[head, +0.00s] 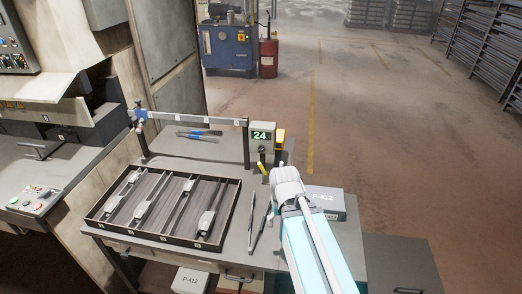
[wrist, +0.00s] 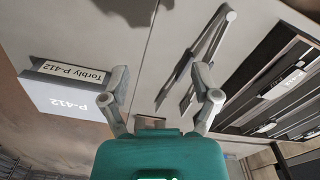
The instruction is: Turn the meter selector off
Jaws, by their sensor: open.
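The meter (head: 262,134) is a small grey box with a green display reading 24. It stands at the back right of the bench in the head view. Its selector is too small or hidden to make out, so its setting cannot be told. My gripper (wrist: 161,73) is open and empty in the wrist view, its two fingers spread over the bench top. In the head view my arm reaches in from the lower right and ends just in front of the meter. Its fingers cannot be made out there. The meter is not clearly visible in the wrist view.
A divided tray (head: 160,236) with several brake shoes fills the bench's left. Long hand tools (head: 260,222) lie between tray and arm. A P-412 box (head: 328,202) sits right of my arm. A measuring rail (head: 195,117) and blue-handled tool (head: 199,134) are at the back.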

